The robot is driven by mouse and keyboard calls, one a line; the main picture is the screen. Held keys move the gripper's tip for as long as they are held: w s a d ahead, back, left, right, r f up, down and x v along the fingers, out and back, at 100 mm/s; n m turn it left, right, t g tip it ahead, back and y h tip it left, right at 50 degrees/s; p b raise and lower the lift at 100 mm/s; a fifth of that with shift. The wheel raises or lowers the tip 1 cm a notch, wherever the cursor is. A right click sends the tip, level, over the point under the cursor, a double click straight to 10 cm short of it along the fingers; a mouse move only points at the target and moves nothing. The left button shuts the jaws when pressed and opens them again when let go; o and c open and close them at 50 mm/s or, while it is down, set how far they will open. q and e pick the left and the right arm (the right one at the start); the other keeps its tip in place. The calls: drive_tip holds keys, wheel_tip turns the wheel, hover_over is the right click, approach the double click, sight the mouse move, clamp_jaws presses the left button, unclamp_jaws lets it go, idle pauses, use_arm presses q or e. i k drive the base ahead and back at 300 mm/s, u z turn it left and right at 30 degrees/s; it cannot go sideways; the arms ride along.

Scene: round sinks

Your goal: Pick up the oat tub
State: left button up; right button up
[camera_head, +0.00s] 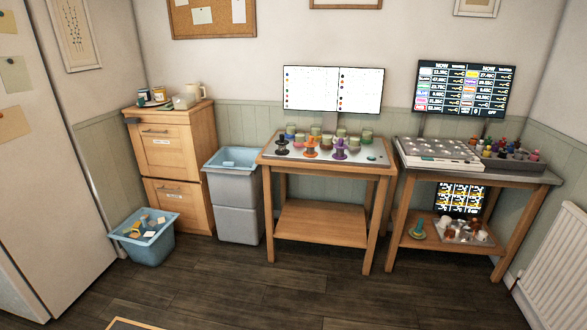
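No tub can be made out for certain as the oat tub; labels are too small to read. Several small jar-like tubs (367,135) with greenish tops stand along the back of the middle wooden table (326,162). In front of them on the same table are black, orange and purple spool-shaped things, the purple one (340,149) at the right. More small containers (144,97) stand on the wooden cabinet at the left. Neither of my grippers is in view.
A grey bin (234,190) stands between the cabinet (171,160) and middle table. A blue basket (144,248) of small items sits on the floor at left. The right table (505,177) holds a tray and small bottles; a radiator (556,270) is beyond. The dark floor (290,295) in front is mostly clear.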

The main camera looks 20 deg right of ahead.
sight(183, 101)
drive_tip(key=z, duration=0.9)
drive_tip(key=i, duration=1.45)
drive_tip(key=u, duration=0.4)
drive_tip(key=i, duration=0.45)
drive_tip(key=u, duration=0.45)
